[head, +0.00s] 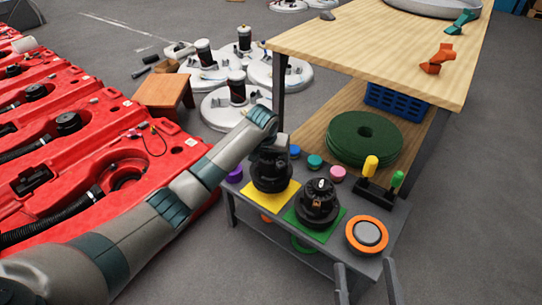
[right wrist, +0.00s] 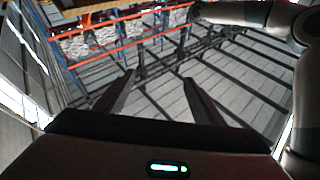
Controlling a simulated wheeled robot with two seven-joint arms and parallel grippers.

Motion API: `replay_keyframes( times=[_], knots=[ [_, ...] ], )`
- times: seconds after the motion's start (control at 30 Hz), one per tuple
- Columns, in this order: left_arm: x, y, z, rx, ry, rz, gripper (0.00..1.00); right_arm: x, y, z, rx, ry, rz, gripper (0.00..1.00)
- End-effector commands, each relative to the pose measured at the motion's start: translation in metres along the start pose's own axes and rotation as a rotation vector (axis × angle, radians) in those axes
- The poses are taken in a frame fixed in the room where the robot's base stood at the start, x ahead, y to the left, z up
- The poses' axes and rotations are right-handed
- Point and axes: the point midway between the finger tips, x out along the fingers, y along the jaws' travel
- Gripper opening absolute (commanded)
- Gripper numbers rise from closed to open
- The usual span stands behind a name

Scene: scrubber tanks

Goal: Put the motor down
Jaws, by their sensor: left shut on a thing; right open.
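My left gripper (head: 269,150) reaches in from the left and is shut on a black motor (head: 272,177). The motor is upright over the yellow square (head: 268,199) on the grey cart (head: 249,212). I cannot tell whether its base touches the square. A second black motor (head: 317,207) stands on the green square (head: 323,235) to its right, apart from the gripper. My right gripper (head: 366,284) is at the bottom edge of the head view, by the cart's front. Its fingers are apart and empty, as the right wrist view (right wrist: 160,95) also shows.
An orange-ringed disc (head: 367,235), small coloured caps and a black holder (head: 376,192) with yellow and green handles share the cart top. A wooden bench (head: 370,55) with green pads (head: 365,138) stands behind. Red tanks (head: 75,150) fill the left.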

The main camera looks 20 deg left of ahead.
Motion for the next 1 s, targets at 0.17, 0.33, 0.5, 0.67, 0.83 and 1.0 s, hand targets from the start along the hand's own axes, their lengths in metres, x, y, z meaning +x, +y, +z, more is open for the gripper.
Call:
replay_keyframes(
  times=[0.17, 0.33, 0.5, 0.67, 0.83, 1.0],
  knots=[
    [-0.003, 0.001, -0.003, 0.000, 0.006, 0.002, 0.47, 0.000, 0.000, 0.000, 0.000, 0.000, 0.000, 0.62],
    [0.002, 0.001, -0.001, 0.000, 0.006, 0.002, 0.47, -0.001, -0.001, -0.003, -0.001, 0.016, -0.001, 0.62],
    [0.015, 0.001, 0.005, 0.000, 0.005, 0.001, 0.47, -0.004, -0.005, -0.017, 0.002, 0.095, -0.008, 0.62],
    [0.032, 0.001, 0.012, 0.000, 0.004, 0.001, 0.47, -0.002, -0.002, -0.031, -0.008, 0.178, -0.009, 0.62],
    [0.036, 0.001, 0.013, 0.000, 0.007, 0.002, 0.47, -0.001, -0.002, -0.038, -0.012, 0.211, -0.009, 0.62],
    [0.036, 0.001, 0.013, 0.000, 0.007, 0.002, 0.47, -0.001, -0.002, -0.038, -0.012, 0.210, -0.009, 0.62]
  ],
)
